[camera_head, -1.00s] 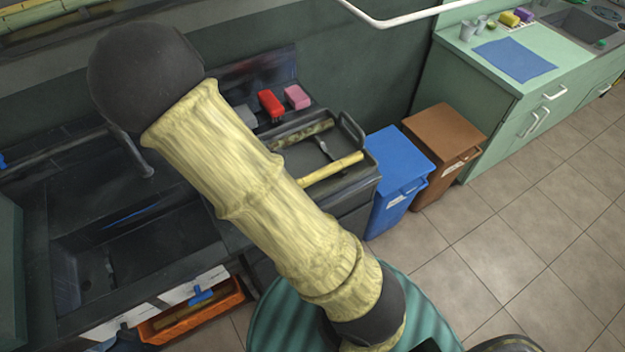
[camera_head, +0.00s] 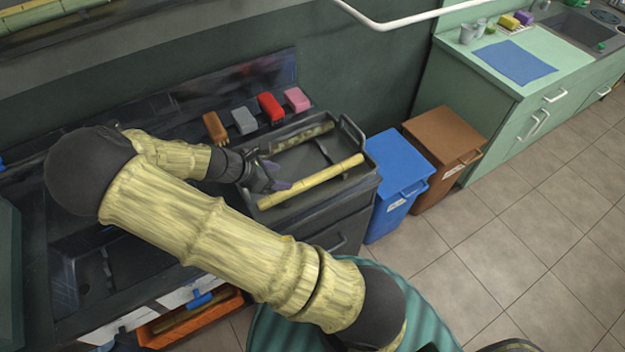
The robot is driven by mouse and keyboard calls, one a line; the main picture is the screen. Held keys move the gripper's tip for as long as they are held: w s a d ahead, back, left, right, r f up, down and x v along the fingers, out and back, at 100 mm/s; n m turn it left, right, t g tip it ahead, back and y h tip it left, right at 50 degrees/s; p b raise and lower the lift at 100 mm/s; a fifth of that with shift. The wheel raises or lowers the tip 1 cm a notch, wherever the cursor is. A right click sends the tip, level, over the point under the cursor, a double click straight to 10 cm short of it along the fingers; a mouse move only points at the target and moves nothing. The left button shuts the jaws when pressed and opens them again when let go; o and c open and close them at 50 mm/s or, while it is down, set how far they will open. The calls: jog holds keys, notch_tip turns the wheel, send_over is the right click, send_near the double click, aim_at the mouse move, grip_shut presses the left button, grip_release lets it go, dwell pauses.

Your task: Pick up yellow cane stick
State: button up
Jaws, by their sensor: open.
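The yellow cane stick (camera_head: 322,176) lies slanted along the near side of a dark tray (camera_head: 364,176) on the counter. A mottled, darker cane stick (camera_head: 302,137) lies at the back of the same tray, beyond a divider. My gripper (camera_head: 282,186) is open at the tray's left side, close to the left end of the yellow stick. Its purple-grey fingertips point right, toward the stick. I cannot tell whether they touch it. Nothing shows between the fingers.
Several brushes or blocks, among them a brown one (camera_head: 214,128) and a red one (camera_head: 270,107), stand behind the tray. A blue bin (camera_head: 395,185) and a brown bin (camera_head: 443,150) stand right of the counter. An orange crate (camera_head: 190,318) is below left.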

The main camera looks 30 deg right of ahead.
aim_at(309, 179)
jog(key=p+x, duration=0.1)
jog(key=x, duration=0.7)
jog(key=shift+d+f, duration=0.1)
jog(key=shift+d, duration=0.15)
jog(key=p+x, duration=0.1)
jog(key=x, duration=0.3)
jog(key=shift+w+d, duration=0.1)
jog(key=shift+d, duration=0.05)
jog(key=shift+d+f, duration=0.3)
jog(key=shift+f, duration=0.05)
jog(key=shift+c, duration=0.3)
grip_shut()
jog(key=shift+r, duration=0.15)
notch_tip(309, 179, up, 10)
jog(key=shift+f+b, duration=0.1)
jog(key=shift+b, duration=0.35)
